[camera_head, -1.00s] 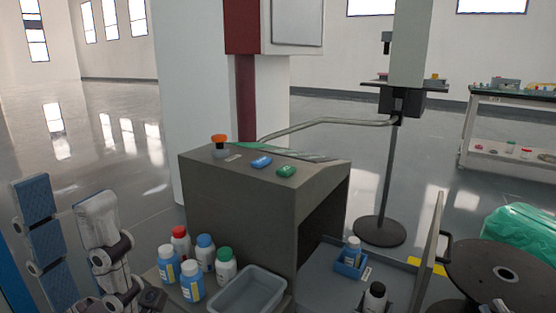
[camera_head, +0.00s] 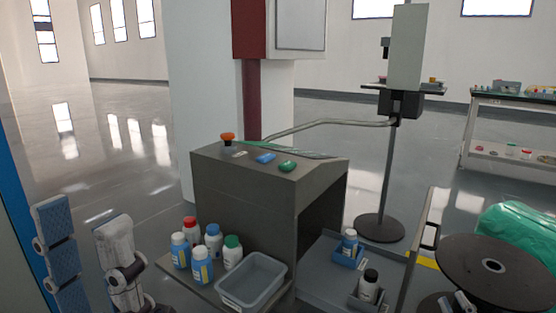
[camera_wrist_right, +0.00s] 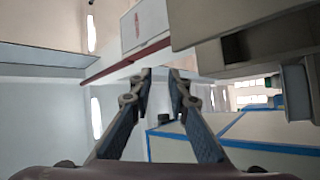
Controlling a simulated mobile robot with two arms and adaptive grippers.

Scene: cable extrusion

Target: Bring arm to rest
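My left gripper (camera_head: 84,236) is at the lower left of the head view. Its two padded fingers stand upright and apart, with nothing between them. Of my right gripper, only small parts show at the lower right edge of the head view, by the black spool. In the right wrist view my right gripper (camera_wrist_right: 161,75) has its two fingers apart with a gap between the tips, and it holds nothing.
A grey console (camera_head: 240,205) with an orange-topped button stands mid-view. Several bottles (camera_head: 202,263) and a grey bin (camera_head: 254,284) sit on its shelf. A grey cart (camera_head: 330,285) and black spool (camera_head: 505,268) are at right. Open floor lies behind.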

